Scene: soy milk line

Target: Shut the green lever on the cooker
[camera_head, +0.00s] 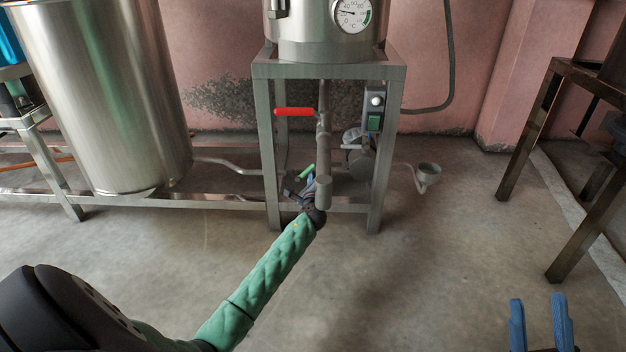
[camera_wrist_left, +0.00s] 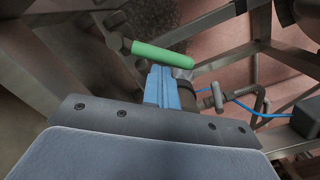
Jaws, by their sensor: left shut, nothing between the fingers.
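The cooker (camera_head: 322,30) is a steel vessel with a dial, standing on a metal frame. Its green lever (camera_head: 307,171) is low on the pipework under the vessel, partly hidden by my left gripper. In the left wrist view the green lever (camera_wrist_left: 163,55) runs slantwise just beyond my left fingertips. My left gripper (camera_head: 308,188) is at the lever; its blue fingers (camera_wrist_left: 162,75) are closed together and empty. They are very close to the lever, and I cannot tell whether they touch it. My right gripper (camera_head: 541,312) is at the lower right, fingers apart and empty.
A red lever (camera_head: 294,112) sits higher on the same pipe. A switch box (camera_head: 375,110) hangs on the right frame leg (camera_head: 383,170). A large steel tank (camera_head: 105,90) stands at the left, a metal table (camera_head: 530,120) at the right. The floor in front is clear.

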